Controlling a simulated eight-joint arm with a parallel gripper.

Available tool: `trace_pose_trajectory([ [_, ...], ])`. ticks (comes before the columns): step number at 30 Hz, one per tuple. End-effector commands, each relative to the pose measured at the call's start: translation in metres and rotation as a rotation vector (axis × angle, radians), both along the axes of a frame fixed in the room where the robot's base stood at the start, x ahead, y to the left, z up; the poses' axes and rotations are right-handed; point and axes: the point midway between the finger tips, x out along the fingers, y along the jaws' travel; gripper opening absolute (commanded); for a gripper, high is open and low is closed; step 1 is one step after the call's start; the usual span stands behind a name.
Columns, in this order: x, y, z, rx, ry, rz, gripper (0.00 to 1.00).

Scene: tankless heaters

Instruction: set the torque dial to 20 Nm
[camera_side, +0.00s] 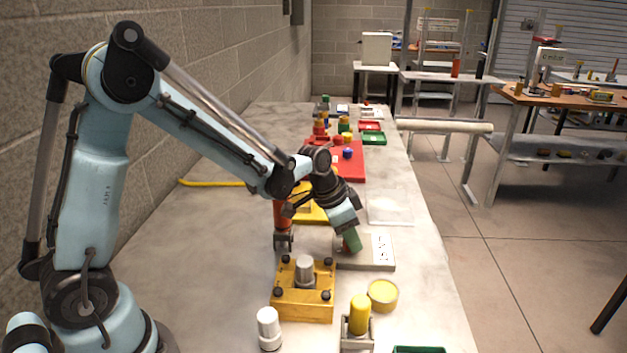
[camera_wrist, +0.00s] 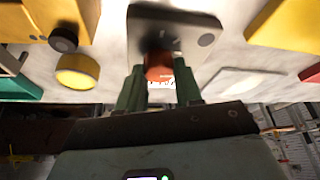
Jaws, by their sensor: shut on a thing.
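The torque dial looks like a red-orange knob (camera_wrist: 158,68) on a grey plate (camera_side: 380,262) with a white printed label. In the side view my gripper (camera_side: 351,243) is over the left part of this plate, its green fingers pointing down and tilted, hiding the knob. In the wrist view my gripper (camera_wrist: 160,84) has a green finger on each side of the knob and is shut on it. The plate (camera_wrist: 200,22) has dark marks near the knob. The dial's setting cannot be read.
A yellow block (camera_side: 288,303) with a grey cylinder stands in front of the plate. A yellow round tin (camera_side: 383,294), a yellow-topped fixture (camera_side: 359,318) and a white cylinder (camera_side: 268,328) are nearer. A clear-white flat piece (camera_side: 390,210) and red mat (camera_side: 345,165) lie behind.

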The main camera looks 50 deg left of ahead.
Motion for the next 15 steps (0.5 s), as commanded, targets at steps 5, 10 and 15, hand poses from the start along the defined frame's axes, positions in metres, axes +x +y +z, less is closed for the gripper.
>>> trace_pose_trajectory([
  [5,0.0004,0.0005,-0.0001,0.001,0.001,-0.035,0.04],
  [10,0.0003,0.0004,-0.0002,0.001,0.001,-0.046,0.04],
  [15,0.0003,0.0004,-0.0003,0.001,0.001,-0.046,0.04],
])
